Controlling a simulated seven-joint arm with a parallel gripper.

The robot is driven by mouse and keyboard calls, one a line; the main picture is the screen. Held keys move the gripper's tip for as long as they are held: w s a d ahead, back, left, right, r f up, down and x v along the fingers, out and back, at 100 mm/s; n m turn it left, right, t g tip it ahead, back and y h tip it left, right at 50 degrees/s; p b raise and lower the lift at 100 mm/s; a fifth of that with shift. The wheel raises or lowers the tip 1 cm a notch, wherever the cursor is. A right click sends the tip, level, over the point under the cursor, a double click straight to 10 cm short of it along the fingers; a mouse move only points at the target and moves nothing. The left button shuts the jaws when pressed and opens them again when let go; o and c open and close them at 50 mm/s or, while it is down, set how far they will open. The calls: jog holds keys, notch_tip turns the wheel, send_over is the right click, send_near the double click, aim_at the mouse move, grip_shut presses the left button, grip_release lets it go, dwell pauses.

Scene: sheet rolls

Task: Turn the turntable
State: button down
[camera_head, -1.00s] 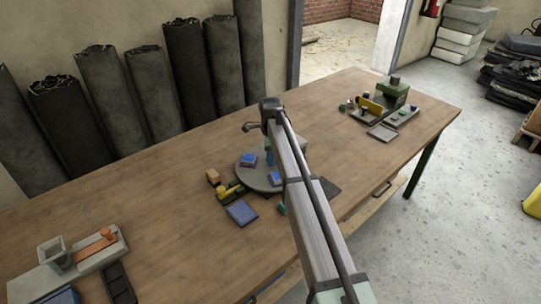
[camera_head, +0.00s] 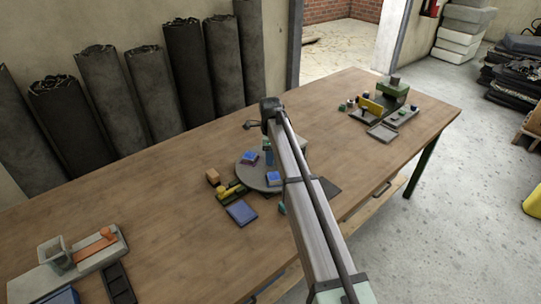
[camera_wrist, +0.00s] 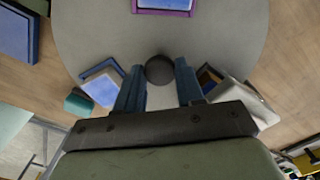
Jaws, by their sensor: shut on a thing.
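The turntable is a round grey disc (camera_head: 246,178) on the wooden table, partly hidden by my arm in the head view. In the wrist view the disc (camera_wrist: 95,40) fills the upper middle, with a dark round knob (camera_wrist: 159,69) at its centre. My gripper (camera_wrist: 159,82) has its two blue fingers on either side of the knob and is shut on it. A purple-rimmed tray with a blue top (camera_wrist: 163,4) sits on the disc ahead of the knob. A blue-topped block (camera_wrist: 101,88) lies on the disc by the left finger. Other items by the right finger are partly hidden.
A blue tray (camera_head: 242,212), yellow-green pieces (camera_head: 231,191) and an orange-brown block (camera_head: 213,176) lie close to the disc. A grey fixture (camera_head: 62,258) stands front left, and a green one (camera_head: 393,92) far right. Dark sheet rolls (camera_head: 106,98) lean behind the table.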

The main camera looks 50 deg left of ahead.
jog(key=c, duration=0.7)
grip_release()
notch_tip(320, 180, up, 14)
jog(key=shift+f, duration=0.1)
dwell(0.5)
